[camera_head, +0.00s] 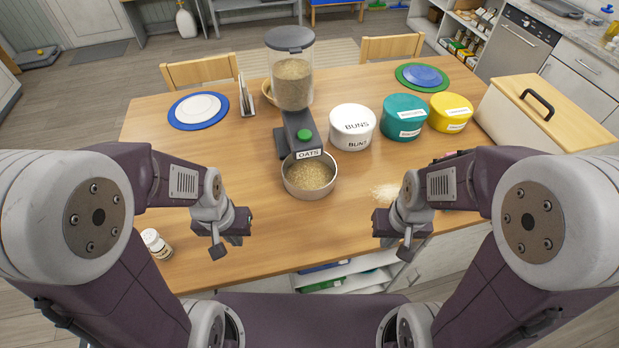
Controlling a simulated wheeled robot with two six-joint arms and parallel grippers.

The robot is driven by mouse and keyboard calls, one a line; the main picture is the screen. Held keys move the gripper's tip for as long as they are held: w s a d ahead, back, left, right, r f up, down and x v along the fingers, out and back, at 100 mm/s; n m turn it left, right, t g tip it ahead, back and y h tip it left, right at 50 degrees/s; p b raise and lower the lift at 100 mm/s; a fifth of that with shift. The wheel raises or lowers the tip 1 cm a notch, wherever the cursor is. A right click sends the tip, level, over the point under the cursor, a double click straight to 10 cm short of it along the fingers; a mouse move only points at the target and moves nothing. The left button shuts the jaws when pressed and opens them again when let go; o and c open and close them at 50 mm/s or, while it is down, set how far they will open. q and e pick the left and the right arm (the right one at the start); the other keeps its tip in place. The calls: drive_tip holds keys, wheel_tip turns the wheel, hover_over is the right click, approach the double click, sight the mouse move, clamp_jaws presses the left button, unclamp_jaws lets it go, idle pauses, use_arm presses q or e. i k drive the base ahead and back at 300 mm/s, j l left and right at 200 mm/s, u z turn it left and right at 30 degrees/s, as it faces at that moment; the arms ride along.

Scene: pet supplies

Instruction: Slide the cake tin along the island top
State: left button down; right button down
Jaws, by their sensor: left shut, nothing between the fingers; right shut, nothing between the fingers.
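Three round lidded tins stand in a row on the wooden island top (240,150): a white one (352,127) labelled BUNS, a teal one (403,115) and a yellow one (450,112). The labels on the teal and yellow tins are too small to read, so I cannot tell which is the cake tin. My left gripper (219,250) is shut and empty above the front edge, left of the middle. My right gripper (404,252) is shut and empty above the front edge, right of the middle. Both are nearer than the tins and apart from them.
An oats dispenser (292,85) stands over a metal bowl of oats (309,177) left of the tins. Spilled oats (384,193) lie near my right gripper. A bread box (534,115) stands at right, a small bottle (156,243) at front left. Plates lie toward the back.

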sight(311, 178)
drive_tip(key=l, duration=0.5)
drive_tip(key=i+l, duration=0.1)
drive_tip(key=l, duration=0.35)
drive_tip(key=l+z, duration=0.1)
drive_tip(key=l, duration=0.4)
drive_tip(key=i+l, duration=0.3)
